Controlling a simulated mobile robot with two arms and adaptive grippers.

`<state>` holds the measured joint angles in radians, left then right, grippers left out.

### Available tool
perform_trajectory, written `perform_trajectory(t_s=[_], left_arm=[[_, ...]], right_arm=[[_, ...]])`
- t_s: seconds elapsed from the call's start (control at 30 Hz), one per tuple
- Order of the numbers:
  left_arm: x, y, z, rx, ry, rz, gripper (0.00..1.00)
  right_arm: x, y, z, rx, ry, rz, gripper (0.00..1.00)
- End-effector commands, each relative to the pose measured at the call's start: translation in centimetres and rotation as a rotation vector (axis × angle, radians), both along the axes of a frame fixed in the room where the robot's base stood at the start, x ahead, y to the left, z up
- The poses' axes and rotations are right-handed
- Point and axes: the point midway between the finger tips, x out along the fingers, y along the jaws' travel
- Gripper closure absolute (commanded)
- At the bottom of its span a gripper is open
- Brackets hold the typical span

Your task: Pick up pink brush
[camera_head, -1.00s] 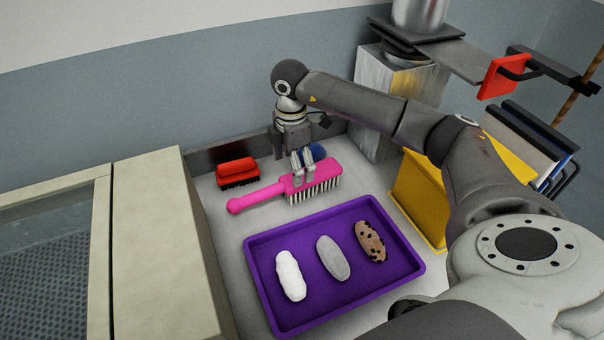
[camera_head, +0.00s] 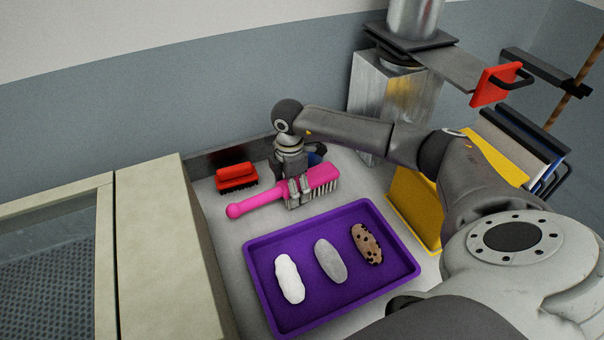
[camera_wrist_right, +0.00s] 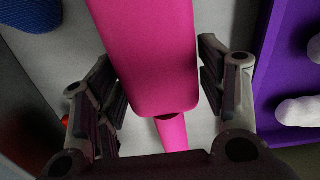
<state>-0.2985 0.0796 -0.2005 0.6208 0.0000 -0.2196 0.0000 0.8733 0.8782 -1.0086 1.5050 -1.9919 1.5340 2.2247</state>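The pink brush (camera_head: 264,198) lies on the light bench top behind the purple tray, its handle to the left and its pale bristles facing the front. My right gripper (camera_head: 299,192) is lowered over the brush near where the handle meets the head. In the right wrist view the pink brush (camera_wrist_right: 150,55) runs between the two fingers of the right gripper (camera_wrist_right: 158,75). The fingers stand apart, one on each side, with narrow gaps showing beside the brush. Contact is not clear. My left gripper is not in view.
A red brush (camera_head: 236,177) lies to the left. The purple tray (camera_head: 262,290) in front holds white, grey and brown speckled pieces. A blue object (camera_head: 315,159) is partly hidden behind the gripper. A yellow bin (camera_head: 414,210) and metal block (camera_head: 382,105) stand to the right.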

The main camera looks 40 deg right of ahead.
Motion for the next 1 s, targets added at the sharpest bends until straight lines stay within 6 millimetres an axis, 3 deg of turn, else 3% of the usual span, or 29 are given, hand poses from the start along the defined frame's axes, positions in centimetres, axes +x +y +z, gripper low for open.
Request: perform_trajectory(t_s=[0.03, 0.27, 0.67, 0.83, 1.0], left_arm=[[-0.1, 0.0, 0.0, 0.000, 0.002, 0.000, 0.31], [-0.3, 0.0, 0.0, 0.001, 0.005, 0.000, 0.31], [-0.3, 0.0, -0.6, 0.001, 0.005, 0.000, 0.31], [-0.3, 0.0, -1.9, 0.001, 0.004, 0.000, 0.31], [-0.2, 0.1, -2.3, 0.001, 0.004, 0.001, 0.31]], right_arm=[[0.0, 0.0, 0.0, 0.000, 0.000, 0.000, 0.47], [0.0, 0.0, 0.0, 0.000, 0.000, 0.000, 0.76], [0.1, 0.0, 0.8, 0.000, -0.003, 0.000, 0.76], [0.2, 0.0, 2.8, 0.000, -0.007, 0.001, 0.76], [-1.7, 0.6, 5.2, -0.002, -0.005, 0.003, 0.76]])
